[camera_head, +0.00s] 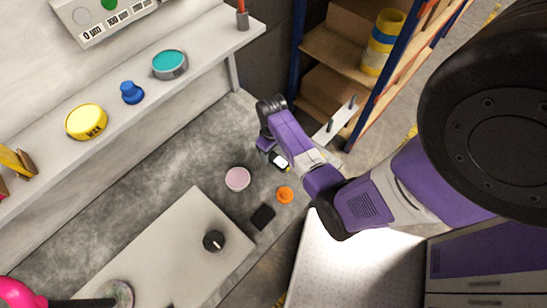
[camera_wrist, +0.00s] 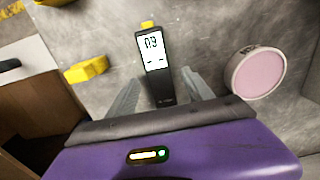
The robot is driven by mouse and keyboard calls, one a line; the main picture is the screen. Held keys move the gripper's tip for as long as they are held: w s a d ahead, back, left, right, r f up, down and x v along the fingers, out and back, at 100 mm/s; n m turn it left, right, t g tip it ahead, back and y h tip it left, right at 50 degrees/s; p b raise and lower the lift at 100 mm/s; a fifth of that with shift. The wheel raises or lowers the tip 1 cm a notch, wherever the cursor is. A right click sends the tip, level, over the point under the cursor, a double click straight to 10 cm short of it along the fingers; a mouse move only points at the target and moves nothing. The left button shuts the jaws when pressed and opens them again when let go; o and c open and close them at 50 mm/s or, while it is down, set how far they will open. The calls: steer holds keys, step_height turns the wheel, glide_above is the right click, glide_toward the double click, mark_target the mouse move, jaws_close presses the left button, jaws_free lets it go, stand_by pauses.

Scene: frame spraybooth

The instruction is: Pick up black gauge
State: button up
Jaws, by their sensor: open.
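The black gauge (camera_wrist: 160,88) lies on the grey worktop in the wrist view, with a lit white display reading about 0.9 and a yellow tip at its far end. In the head view the gauge (camera_head: 281,161) shows small beside my wrist, partly hidden. My gripper (camera_wrist: 160,74) is open. Its two grey fingers stand on either side of the gauge's lower body in the picture, with visible gaps on both sides. I cannot tell how far the fingertips are above the worktop.
A pink-topped round tin (camera_wrist: 258,73) lies right of the gauge. A yellow object (camera_wrist: 87,69) lies to its left. A shelf rack (camera_head: 330,50) stands behind my arm.

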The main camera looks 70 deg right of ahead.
mark_target(272, 155)
steer(key=shift+f, duration=0.65)
jaws_close()
step_height(272, 155, up, 20)
steer(key=p, duration=0.1)
steer(key=shift+p, duration=0.4)
